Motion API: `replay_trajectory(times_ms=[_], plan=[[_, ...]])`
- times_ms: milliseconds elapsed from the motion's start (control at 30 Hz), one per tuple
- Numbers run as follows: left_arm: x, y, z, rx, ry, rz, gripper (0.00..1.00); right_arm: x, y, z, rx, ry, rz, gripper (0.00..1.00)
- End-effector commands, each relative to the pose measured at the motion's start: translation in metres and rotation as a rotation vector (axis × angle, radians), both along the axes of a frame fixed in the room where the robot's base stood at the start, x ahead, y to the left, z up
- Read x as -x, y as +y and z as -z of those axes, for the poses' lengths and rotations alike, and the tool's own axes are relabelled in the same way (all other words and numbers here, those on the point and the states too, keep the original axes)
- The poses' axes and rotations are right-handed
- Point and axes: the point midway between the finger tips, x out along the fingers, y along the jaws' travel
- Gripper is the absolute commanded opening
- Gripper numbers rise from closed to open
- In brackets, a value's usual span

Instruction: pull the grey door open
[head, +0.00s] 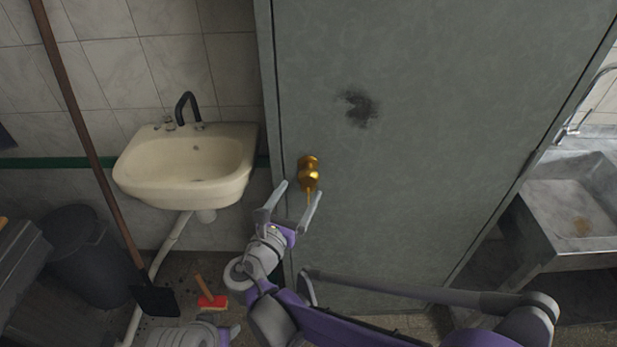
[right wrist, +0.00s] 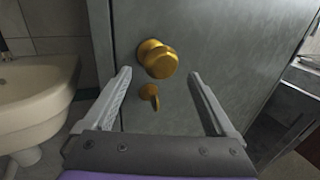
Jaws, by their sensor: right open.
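The grey door (head: 400,130) stands in the middle of the head view, with a dark smudge on its upper part. It looks shut in its frame. A round brass knob (head: 309,174) sits near its left edge. The knob also shows in the right wrist view (right wrist: 159,60), with a small brass key or latch piece (right wrist: 150,95) below it. My right gripper (head: 292,199) is open and empty, just below and in front of the knob, its fingers spread wider than the knob. I see no contact. My left gripper (head: 228,336) shows only partly at the bottom edge; its jaws are unclear.
A cream washbasin (head: 190,165) with a black tap is on the wall left of the door. A long-handled tool (head: 95,150), a dark bin (head: 88,255) and a red brush (head: 211,301) are at the lower left. A metal sink (head: 570,205) stands right of the door.

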Motion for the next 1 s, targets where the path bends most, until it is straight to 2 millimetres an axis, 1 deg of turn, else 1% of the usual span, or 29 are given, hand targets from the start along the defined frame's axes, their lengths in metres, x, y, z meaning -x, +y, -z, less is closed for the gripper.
replay_trajectory(times_ms=[33, 100, 300, 433, 700, 767, 800, 967, 1000], plan=[[-0.001, 0.000, -0.003, 0.000, -0.001, 0.000, 0.50, -0.010, -0.006, -0.001, 0.000, -0.001, 0.005, 0.90], [-0.001, 0.000, -0.004, 0.000, -0.002, 0.000, 0.50, -0.022, -0.010, -0.001, 0.000, -0.001, 0.005, 0.90], [-0.002, 0.000, -0.008, 0.000, -0.004, 0.000, 0.50, -0.046, -0.020, -0.001, -0.001, 0.000, 0.002, 0.90], [-0.002, 0.000, -0.008, 0.000, -0.004, 0.000, 0.50, -0.052, -0.022, 0.000, -0.001, 0.001, 0.001, 0.90], [-0.002, 0.000, -0.008, 0.000, -0.004, 0.000, 0.50, -0.053, -0.023, 0.000, -0.002, 0.000, 0.000, 0.90], [-0.002, 0.000, -0.008, 0.000, -0.004, 0.000, 0.50, -0.053, -0.023, 0.000, -0.002, 0.000, 0.000, 0.81], [-0.002, 0.000, -0.008, 0.000, -0.004, 0.000, 0.50, -0.053, -0.023, 0.000, -0.002, 0.000, 0.000, 0.74], [-0.002, 0.000, -0.008, 0.000, -0.004, 0.000, 0.50, -0.053, -0.023, 0.000, -0.002, 0.000, 0.000, 0.45], [-0.002, 0.000, -0.008, 0.000, -0.004, 0.000, 0.50, -0.053, -0.023, 0.000, -0.002, 0.000, 0.000, 0.38]])
